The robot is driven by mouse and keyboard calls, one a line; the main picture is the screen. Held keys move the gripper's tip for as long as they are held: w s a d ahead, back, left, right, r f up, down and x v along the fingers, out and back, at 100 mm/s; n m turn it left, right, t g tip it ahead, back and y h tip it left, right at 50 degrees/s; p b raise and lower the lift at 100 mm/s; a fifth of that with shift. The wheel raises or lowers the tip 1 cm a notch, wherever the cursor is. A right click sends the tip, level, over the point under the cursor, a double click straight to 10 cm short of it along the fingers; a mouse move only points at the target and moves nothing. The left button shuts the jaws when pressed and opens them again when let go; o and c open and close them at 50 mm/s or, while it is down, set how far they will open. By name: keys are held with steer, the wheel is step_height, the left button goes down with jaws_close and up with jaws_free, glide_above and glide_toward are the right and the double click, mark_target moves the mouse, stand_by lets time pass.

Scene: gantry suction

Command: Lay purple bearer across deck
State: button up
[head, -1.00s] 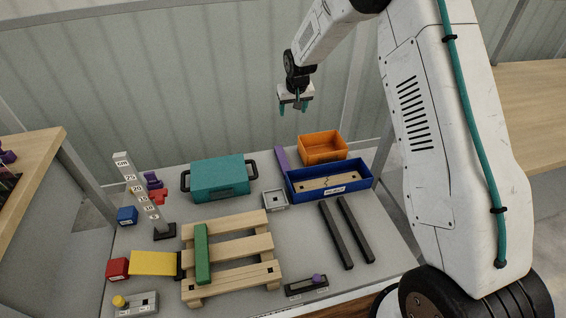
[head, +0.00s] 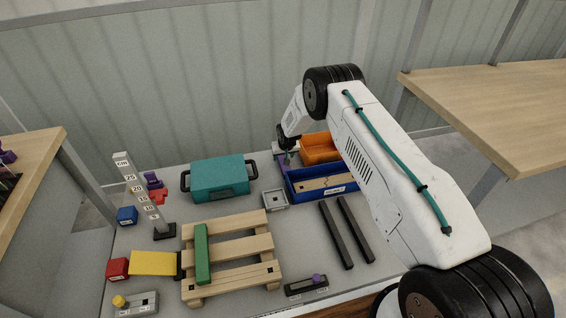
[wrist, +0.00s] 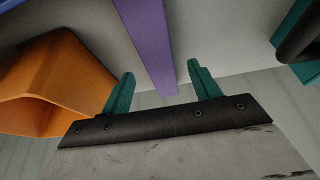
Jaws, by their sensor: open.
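The purple bearer (head: 280,161) is a long bar lying on the table at the back, left of the orange and blue bins, partly hidden by my gripper (head: 286,154). In the wrist view the purple bearer (wrist: 148,40) runs between the two open teal fingers (wrist: 161,76) of my gripper. The fingers appear apart from its sides; I cannot tell how far above it they are. The deck (head: 243,248) is a slatted wooden pallet at front centre. A green bearer (head: 202,256) lies across its slats near the left side.
An orange bin (head: 318,147) and a blue bin (head: 305,190) stand right of the purple bearer. A teal case (head: 220,177) and a grey square tray (head: 275,200) are to its left. Two dark bars (head: 336,236) lie right of the deck. A height post (head: 142,192) stands behind the deck's left side.

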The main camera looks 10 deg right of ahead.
mark_target(283, 158)
steer(key=shift+x, duration=1.6)
steer(key=shift+s, duration=0.15)
steer(key=shift+c, duration=0.3)
steer(key=c, duration=1.1)
steer(key=shift+o, duration=0.2)
